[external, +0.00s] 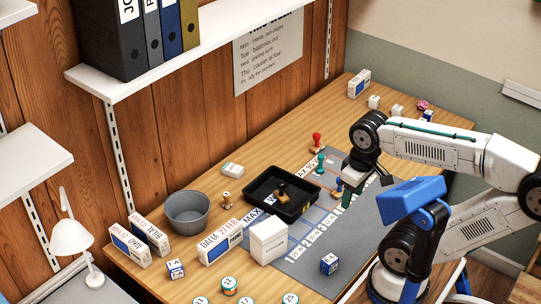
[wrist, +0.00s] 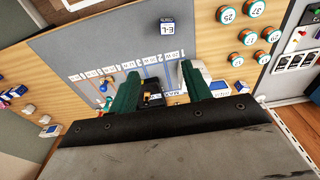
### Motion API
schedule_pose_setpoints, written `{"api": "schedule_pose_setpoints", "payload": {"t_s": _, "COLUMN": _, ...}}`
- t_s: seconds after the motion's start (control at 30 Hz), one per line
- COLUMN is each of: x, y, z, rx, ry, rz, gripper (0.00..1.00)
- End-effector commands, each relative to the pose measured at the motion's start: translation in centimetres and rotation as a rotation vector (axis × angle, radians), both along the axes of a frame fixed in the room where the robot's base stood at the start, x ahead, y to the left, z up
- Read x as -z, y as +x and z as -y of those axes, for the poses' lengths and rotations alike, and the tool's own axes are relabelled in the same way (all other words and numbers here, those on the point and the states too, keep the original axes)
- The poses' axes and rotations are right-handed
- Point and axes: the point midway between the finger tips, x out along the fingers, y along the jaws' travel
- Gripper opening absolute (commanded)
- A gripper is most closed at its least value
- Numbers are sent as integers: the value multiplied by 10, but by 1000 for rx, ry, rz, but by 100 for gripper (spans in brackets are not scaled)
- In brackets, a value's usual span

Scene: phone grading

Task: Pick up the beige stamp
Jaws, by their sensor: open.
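A small beige stamp (external: 226,200) stands on the wooden desk between the grey bowl and the black tray in the external view. A second stamp (external: 282,193), tan to brown, stands inside the black tray (external: 296,216); the two colours are close. My gripper (external: 348,196) is over the grey mat, to the right of the tray, with its green fingers pointing down. In the wrist view, my gripper (wrist: 160,82) is open, with empty space between its fingers. Part of the black tray (wrist: 152,99) shows beyond them; I cannot make out the beige stamp there.
Red (external: 317,141), teal (external: 320,163) and blue (external: 338,187) stamps stand right of the tray. The grey mat (external: 365,235) has free room.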

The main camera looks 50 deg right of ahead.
Motion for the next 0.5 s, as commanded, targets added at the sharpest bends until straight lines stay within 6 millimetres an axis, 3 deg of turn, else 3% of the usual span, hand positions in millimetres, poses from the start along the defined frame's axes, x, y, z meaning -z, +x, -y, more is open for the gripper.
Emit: {"api": "schedule_pose_setpoints", "payload": {"t_s": 0.5, "x": 0, "y": 4, "z": -1, "rx": -1, "ry": 3, "rz": 5, "gripper": 47}}
